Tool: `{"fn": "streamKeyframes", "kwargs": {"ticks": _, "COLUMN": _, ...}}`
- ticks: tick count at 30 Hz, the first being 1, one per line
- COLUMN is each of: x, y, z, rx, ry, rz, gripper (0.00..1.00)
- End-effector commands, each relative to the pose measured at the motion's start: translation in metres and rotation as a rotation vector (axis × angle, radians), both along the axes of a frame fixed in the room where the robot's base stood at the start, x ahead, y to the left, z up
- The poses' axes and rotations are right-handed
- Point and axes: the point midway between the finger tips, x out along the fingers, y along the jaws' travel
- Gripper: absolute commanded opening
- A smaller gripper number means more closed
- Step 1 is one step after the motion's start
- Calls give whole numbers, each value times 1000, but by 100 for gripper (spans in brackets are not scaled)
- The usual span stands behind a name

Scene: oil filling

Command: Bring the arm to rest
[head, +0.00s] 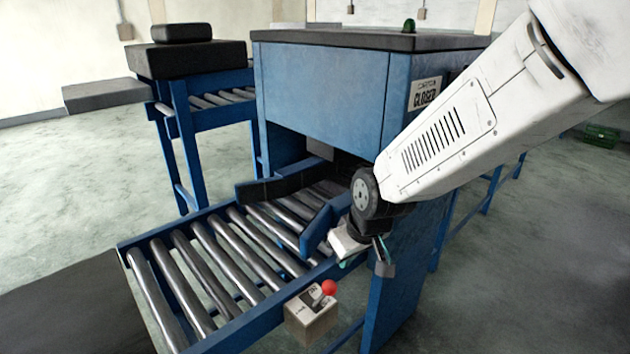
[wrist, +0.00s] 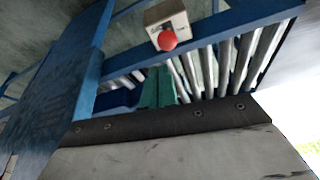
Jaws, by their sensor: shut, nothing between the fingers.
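My white arm (head: 450,130) reaches in from the upper right of the head view. My gripper (head: 382,256) hangs at its end, in front of the blue machine (head: 325,85) and near the right side of the roller conveyor (head: 205,270). In the wrist view the teal fingers of my gripper (wrist: 158,88) are together, with nothing seen between them. The control box (head: 312,312) with a red-knobbed lever is on the conveyor's near side, below and left of my gripper. The box also shows in the wrist view (wrist: 166,22).
A second roller stand (head: 185,125) with dark blocks (head: 195,58) stands at the back left. A "CLOSED" sign (head: 425,92) is on the machine's side. A green crate (head: 601,136) sits far right. The floor at right is open.

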Motion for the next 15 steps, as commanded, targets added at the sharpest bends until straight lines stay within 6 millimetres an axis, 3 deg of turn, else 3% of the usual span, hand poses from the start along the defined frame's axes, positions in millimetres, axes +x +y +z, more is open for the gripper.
{"fn": "streamKeyframes", "kwargs": {"ticks": 5, "x": -36, "y": -11, "z": -7, "rx": -36, "ry": 155, "rz": -27, "gripper": 0}}
{"fn": "streamKeyframes", "kwargs": {"ticks": 15, "x": -132, "y": -84, "z": 64, "rx": -95, "ry": 351, "rz": -204, "gripper": 0}}
